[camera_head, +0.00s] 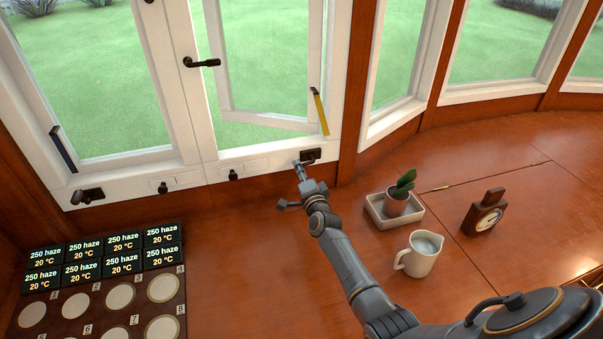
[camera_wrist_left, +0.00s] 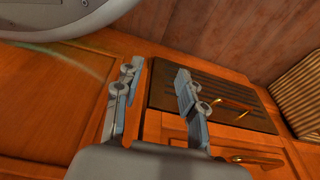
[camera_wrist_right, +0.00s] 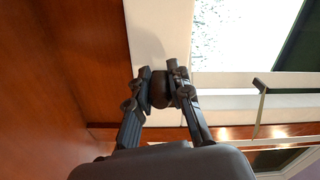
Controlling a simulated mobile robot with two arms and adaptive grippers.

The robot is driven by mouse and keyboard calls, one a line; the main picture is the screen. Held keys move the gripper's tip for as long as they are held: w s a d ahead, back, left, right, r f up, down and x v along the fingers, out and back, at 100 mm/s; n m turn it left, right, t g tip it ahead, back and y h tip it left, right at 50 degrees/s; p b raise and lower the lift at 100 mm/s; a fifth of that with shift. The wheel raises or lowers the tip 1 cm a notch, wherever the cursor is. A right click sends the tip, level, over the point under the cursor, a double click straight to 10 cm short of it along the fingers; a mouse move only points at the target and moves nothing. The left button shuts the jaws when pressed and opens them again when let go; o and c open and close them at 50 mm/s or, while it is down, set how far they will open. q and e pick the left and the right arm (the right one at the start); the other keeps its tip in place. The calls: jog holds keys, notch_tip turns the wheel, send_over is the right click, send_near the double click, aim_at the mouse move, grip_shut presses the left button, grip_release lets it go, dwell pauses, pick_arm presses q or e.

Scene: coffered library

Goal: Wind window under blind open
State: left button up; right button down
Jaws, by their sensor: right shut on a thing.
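The right-hand window sash (camera_head: 268,117) stands swung outward, with a gap between it and the left and bottom of its white frame. A dark winder (camera_head: 311,155) sits on the sill at the frame's lower right corner. My right gripper (camera_head: 298,166) is at this winder. In the right wrist view its fingers are shut on the winder's dark knob (camera_wrist_right: 159,93), which they partly hide. My left gripper (camera_wrist_left: 155,88) is open and empty in the left wrist view, above wooden furniture. No blind shows in these frames.
The left window (camera_head: 85,75) has another winder (camera_head: 87,196). A yellow strip (camera_head: 320,113) is by the right frame. Black labels (camera_head: 103,255) lie at left.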

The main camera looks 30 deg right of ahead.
jog(key=m, duration=0.1)
jog(key=r+m, duration=0.1)
jog(key=m, duration=0.1)
jog(key=shift+r, duration=0.3)
jog(key=m, duration=0.1)
jog(key=r+m, duration=0.1)
jog(key=m, duration=0.1)
jog(key=shift+d+r+m+p, duration=0.2)
jog(key=shift+r+m+p, duration=0.1)
jog(key=shift+p, duration=0.05)
pick_arm(q)
jog(key=shift+s+a+f+p, duration=0.15)
jog(key=shift+s+f+p, duration=0.15)
jog(key=shift+s+f, duration=1.4)
pick_arm(e)
jog(key=shift+s+d+r+m, duration=0.1)
jog(key=shift+d+r+m, duration=0.2)
jog(key=shift+m, duration=0.55)
jog(key=shift+d+r+m, duration=0.15)
jog(key=shift+r+m, duration=0.1)
jog(key=shift+m, duration=0.55)
jog(key=shift+s+d+r+m, duration=0.1)
jog(key=shift+d+r+m, duration=0.2)
jog(key=shift+m, duration=0.55)
pick_arm(q)
jog(key=shift+w+f, duration=0.1)
jog(key=shift+w, duration=0.05)
